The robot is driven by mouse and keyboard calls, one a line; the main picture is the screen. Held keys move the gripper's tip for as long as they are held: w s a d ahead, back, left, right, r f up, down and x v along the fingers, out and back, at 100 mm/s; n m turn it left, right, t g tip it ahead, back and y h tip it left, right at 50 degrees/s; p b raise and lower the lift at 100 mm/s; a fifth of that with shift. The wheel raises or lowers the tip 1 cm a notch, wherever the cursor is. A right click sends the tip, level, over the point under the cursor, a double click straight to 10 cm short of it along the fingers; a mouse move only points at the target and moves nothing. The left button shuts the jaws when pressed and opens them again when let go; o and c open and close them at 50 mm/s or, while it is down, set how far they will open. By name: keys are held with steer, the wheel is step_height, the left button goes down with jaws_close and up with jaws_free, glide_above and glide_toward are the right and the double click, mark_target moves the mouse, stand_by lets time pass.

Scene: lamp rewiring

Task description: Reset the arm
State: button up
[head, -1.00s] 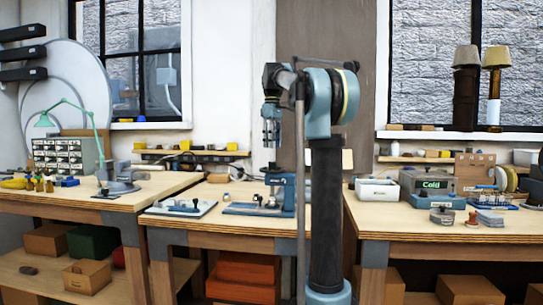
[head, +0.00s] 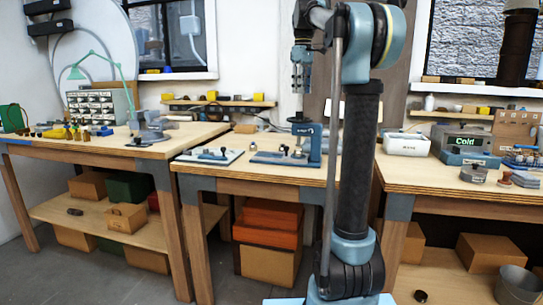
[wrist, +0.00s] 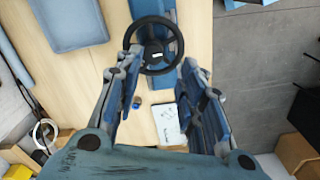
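My gripper (head: 302,88) hangs pointing down from my raised arm, over the middle bench. In the wrist view its two fingers stand apart with nothing between the tips (wrist: 161,60), so it is open and empty. Below it is a blue bench press (head: 312,143), whose black handwheel (wrist: 130,38) shows between and beyond the fingers. The gripper looks apart from the press. My arm column hides part of the bench to the right of the press.
A white board with tools (head: 208,156) lies left of the press. The left bench (head: 120,147) bears a green lamp (head: 78,73) and small drawers. The right bench (head: 410,172) holds a white box (head: 406,144) and a device reading "Cold" (head: 465,144). Floor (head: 60,270) is clear at left.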

steer(key=s+d+f+m+t, duration=0.1)
steer(key=s+f+m, duration=0.4)
steer(key=s+f, duration=1.3)
steer(key=s+d+f+m+t, duration=0.1)
steer(key=s+d+f+m, duration=0.2)
steer(key=s+f, duration=1.6)
step_height(320, 180, down, 7)
steer(key=shift+d+m, duration=0.15)
steer(key=shift+m, duration=0.85)
steer(key=shift+w+f, duration=0.2)
steer(key=shift+w, duration=0.25)
steer(key=shift+c, duration=0.2)
steer(key=shift+s, duration=0.1)
